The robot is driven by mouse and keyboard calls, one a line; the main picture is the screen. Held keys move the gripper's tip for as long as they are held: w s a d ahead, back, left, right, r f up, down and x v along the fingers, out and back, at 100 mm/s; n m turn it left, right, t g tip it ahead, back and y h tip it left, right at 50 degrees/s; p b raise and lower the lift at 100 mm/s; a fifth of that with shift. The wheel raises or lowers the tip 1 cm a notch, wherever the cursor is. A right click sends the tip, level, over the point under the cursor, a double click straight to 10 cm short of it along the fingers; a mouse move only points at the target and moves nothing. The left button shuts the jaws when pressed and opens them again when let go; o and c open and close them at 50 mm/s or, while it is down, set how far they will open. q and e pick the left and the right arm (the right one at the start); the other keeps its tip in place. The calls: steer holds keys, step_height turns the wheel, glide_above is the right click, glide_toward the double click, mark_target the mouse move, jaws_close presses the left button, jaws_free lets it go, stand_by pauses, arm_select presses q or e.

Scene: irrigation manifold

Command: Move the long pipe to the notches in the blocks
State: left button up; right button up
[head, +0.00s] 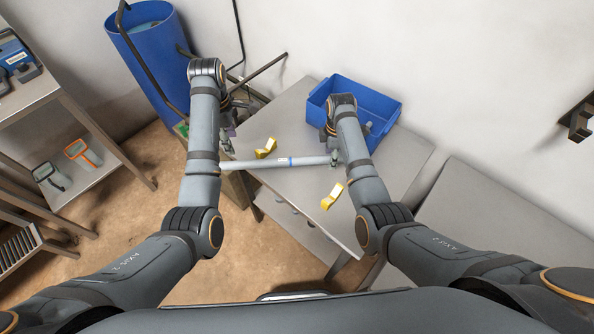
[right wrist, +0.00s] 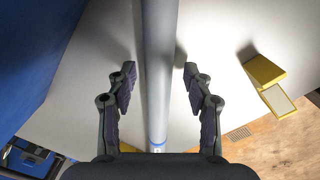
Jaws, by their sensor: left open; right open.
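My right gripper (head: 335,154) is open at the pipe's right end. In the right wrist view its open fingers (right wrist: 160,86) are on either side of the pipe (right wrist: 160,50), with gaps. One yellow block (right wrist: 266,72) shows right of them. My left gripper (head: 226,144) is open near the pipe's left end, partly hidden by my arm.
A blue bin (head: 382,107) stands at the table's back, just behind my right gripper. The grey table (head: 290,110) has bare room between bin and pipe. A tall blue barrel (head: 150,60) stands behind my left arm. Another table (head: 490,220) is at right.

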step_height(320, 180, up, 12)
steer(key=shift+f, duration=0.15)
stand_by(0.6)
